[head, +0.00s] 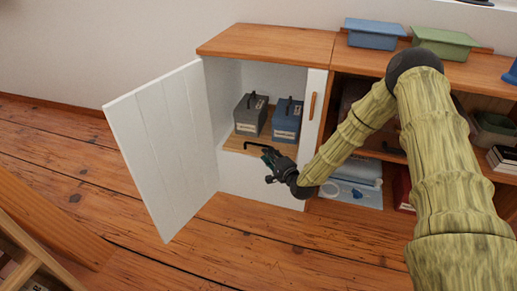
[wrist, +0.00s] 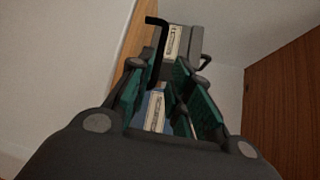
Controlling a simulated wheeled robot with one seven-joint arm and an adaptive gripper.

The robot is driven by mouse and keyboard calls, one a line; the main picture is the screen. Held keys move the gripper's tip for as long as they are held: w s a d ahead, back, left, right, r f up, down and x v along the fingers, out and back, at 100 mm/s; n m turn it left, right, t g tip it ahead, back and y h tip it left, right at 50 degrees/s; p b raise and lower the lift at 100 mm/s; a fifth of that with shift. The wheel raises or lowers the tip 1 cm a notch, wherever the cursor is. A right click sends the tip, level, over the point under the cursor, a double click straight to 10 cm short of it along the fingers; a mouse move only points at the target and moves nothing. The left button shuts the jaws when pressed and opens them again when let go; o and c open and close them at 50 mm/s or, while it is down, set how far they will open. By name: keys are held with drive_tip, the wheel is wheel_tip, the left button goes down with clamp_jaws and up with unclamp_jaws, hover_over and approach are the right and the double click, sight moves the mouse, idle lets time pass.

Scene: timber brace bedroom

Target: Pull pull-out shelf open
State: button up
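The pull-out shelf (head: 241,144) is a light wood board inside the white cabinet, bearing a grey box (head: 250,116) and a blue box (head: 287,121). Its black bar handle (head: 256,146) runs along the front edge. My gripper (head: 270,161) is at the right end of this handle, in front of the cabinet. In the wrist view the handle (wrist: 154,45) reaches down by the left finger of my gripper (wrist: 167,78). The green-padded fingers are apart. Whether they touch the handle is unclear. The shelf's wood edge (wrist: 139,45) shows beyond.
The white cabinet door (head: 162,147) stands open to the left. A fixed white strip with a wooden handle (head: 312,106) is right of the opening. Open shelving with bins and books (head: 405,190) lies further right. The wooden floor (head: 230,250) in front is clear.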

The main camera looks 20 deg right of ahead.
sight(258, 145)
drive_tip(key=b+x, duration=0.3)
drive_tip(key=x, duration=0.6)
drive_tip(key=shift+w+a+b, duration=0.1)
drive_tip(key=shift+w+b, duration=0.2)
drive_tip(key=shift+w, duration=0.1)
clamp_jaws()
